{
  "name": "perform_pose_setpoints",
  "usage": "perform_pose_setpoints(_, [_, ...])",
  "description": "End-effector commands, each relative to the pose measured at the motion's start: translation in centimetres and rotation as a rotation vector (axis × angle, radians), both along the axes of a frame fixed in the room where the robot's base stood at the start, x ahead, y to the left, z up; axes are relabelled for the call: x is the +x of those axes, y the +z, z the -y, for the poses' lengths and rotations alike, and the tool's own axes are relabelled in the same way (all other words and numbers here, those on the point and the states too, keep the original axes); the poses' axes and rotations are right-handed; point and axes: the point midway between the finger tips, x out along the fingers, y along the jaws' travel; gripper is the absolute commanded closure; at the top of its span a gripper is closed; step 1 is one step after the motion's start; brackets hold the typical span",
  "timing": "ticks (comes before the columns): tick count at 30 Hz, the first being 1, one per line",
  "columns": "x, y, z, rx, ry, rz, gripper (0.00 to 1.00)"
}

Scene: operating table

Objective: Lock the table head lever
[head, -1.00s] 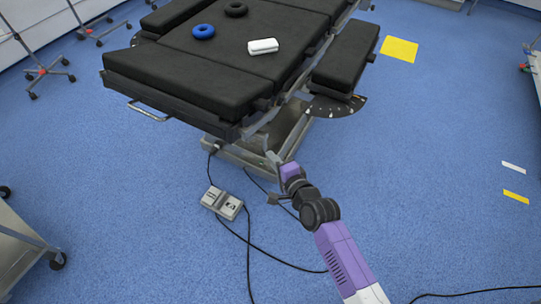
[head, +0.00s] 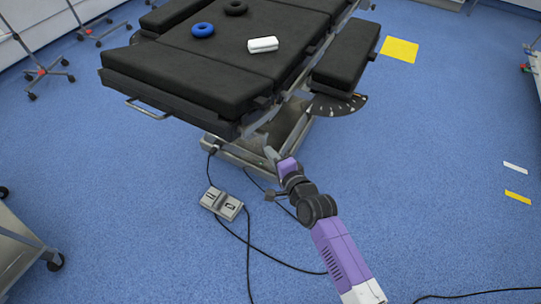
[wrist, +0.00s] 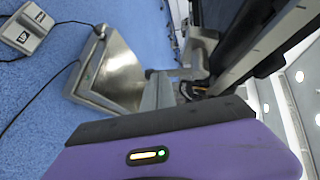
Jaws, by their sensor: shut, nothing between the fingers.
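The operating table (head: 180,85) has black pads, and its near end section sticks out toward me. My gripper (head: 269,154) is low beside the near right corner of that section, just in front of the metal column. Its purple body fills the bottom of the wrist view, with grey fingers (wrist: 163,90) beyond the dark strip. The fingers are shut with nothing held. They point toward the underside and side rail (wrist: 265,45) of the table. I cannot clearly make out the head lever in either view, nor whether the fingers touch anything.
The metal table base (head: 238,155) also shows in the wrist view (wrist: 118,75). A foot pedal (head: 222,203) with cables lies on the floor, left of my arm. A side pad (head: 345,55) juts out on the right. The floor at right is mostly clear.

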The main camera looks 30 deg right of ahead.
Motion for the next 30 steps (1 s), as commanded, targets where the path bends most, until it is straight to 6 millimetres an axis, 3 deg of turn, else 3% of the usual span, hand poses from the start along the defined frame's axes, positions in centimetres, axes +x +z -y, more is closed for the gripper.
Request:
perform_pose_setpoints(17, [0.3, -0.6, 0.5, -0.084, -0.001, 0.062, 1.00])
perform_pose_setpoints(30, [1.1, -1.3, 1.5, -0.274, -0.001, 0.203, 1.00])
